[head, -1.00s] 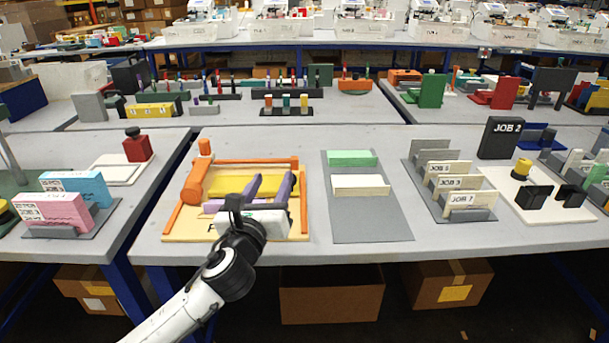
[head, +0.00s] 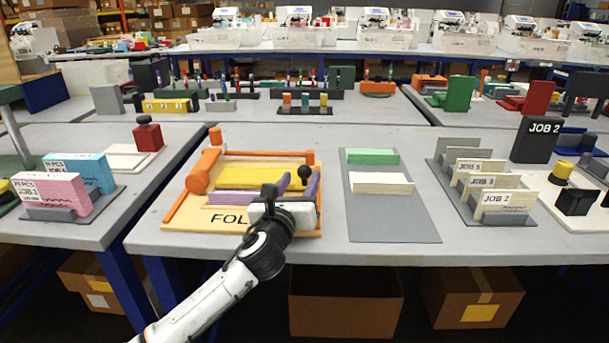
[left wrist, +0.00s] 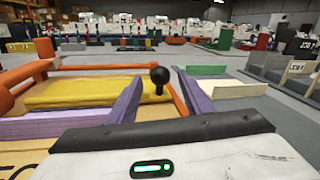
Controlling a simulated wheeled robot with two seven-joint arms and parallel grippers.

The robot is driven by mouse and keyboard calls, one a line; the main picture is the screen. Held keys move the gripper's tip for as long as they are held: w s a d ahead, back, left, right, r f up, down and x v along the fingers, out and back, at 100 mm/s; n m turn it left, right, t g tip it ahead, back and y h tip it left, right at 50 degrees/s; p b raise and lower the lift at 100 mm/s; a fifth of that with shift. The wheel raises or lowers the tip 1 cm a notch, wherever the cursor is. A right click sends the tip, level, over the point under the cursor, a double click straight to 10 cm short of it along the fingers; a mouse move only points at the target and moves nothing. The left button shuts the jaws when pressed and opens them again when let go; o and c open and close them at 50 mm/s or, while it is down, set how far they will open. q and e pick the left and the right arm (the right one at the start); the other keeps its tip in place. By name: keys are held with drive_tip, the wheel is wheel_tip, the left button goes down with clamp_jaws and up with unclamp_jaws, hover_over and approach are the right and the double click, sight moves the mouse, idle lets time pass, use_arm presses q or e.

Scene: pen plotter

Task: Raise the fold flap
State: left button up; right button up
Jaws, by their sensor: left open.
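The fold station is a pale wooden board (head: 215,218) lettered "FOL…", with orange rails, on the near table. A yellow panel (head: 240,178), apparently the fold flap, lies flat on it. It also shows in the left wrist view (left wrist: 85,92), with a purple layer (left wrist: 50,128) at its near edge. A black ball knob (head: 305,172) stands at the panel's right side. My left gripper (head: 298,184) is open, its purple fingers pointing away over the board's right part. In the left wrist view the knob (left wrist: 159,76) appears between the fingertips; contact is not visible. The right gripper is out of view.
An orange roller (head: 203,168) and post stand at the board's left. Right of it, a grey mat (head: 390,218) holds a green block and a cream block. Job card holders (head: 480,183) stand farther right. Pink and blue card boxes (head: 50,190) are on the left table.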

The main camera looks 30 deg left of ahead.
sight(303, 175)
use_arm(q)
drive_tip(key=shift+b+x, duration=0.3)
drive_tip(key=shift+x, duration=2)
drive_tip(key=shift+c, duration=0.5)
clamp_jaws()
